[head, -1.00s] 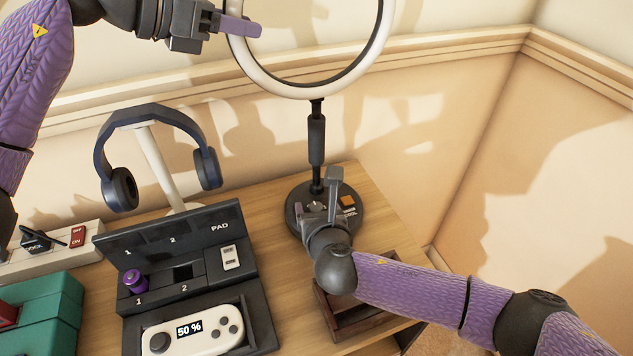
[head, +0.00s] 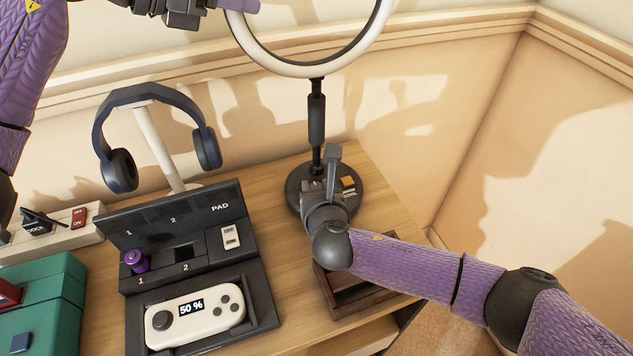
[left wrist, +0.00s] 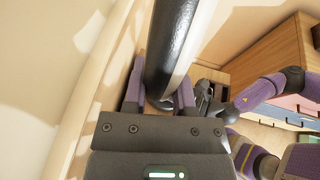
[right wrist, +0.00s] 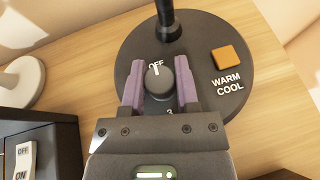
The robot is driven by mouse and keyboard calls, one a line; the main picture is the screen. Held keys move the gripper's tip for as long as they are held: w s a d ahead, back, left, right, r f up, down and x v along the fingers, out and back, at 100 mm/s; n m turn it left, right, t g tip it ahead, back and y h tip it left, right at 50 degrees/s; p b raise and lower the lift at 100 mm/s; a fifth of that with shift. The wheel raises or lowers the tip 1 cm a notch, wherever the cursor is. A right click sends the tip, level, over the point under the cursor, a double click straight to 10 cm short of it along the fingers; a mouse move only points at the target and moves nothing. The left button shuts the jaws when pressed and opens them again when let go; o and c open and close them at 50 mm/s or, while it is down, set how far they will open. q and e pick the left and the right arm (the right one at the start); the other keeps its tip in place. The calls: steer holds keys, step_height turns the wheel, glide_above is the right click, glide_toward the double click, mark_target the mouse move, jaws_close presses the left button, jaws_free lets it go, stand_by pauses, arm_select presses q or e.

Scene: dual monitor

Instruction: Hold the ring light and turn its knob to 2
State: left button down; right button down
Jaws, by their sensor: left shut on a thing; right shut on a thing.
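The ring light's white ring (head: 312,66) stands at the top middle of the head view on a black pole (head: 316,118) and a round black base (head: 294,190). My left gripper (head: 243,6) is shut on the ring's left side; the ring also fills the middle of the left wrist view (left wrist: 172,50). My right gripper (head: 325,187) is down at the base. In the right wrist view its purple fingers (right wrist: 159,85) are shut on the dark knob (right wrist: 158,83). The knob's white mark points up at "OFF"; a "3" shows below it, and other numbers are hidden by the fingers.
An orange button (right wrist: 228,56) labelled WARM COOL is on the base. A headphone stand (head: 160,145), a black dock (head: 255,270) with a white controller (head: 195,312), and a dark wooden tray (head: 345,300) stand close by. Wall is behind.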

steer(key=m+h, duration=0.4)
steer(key=shift+h, duration=0.3)
steer(key=m+g+h, duration=0.2)
steer(key=m+h, duration=0.3)
steer(key=shift+h, duration=0.5)
steer(key=shift+c, duration=1.8)
jaws_free()
steer(key=shift+s+g, duration=0.1)
steer(key=shift+g, duration=0.2)
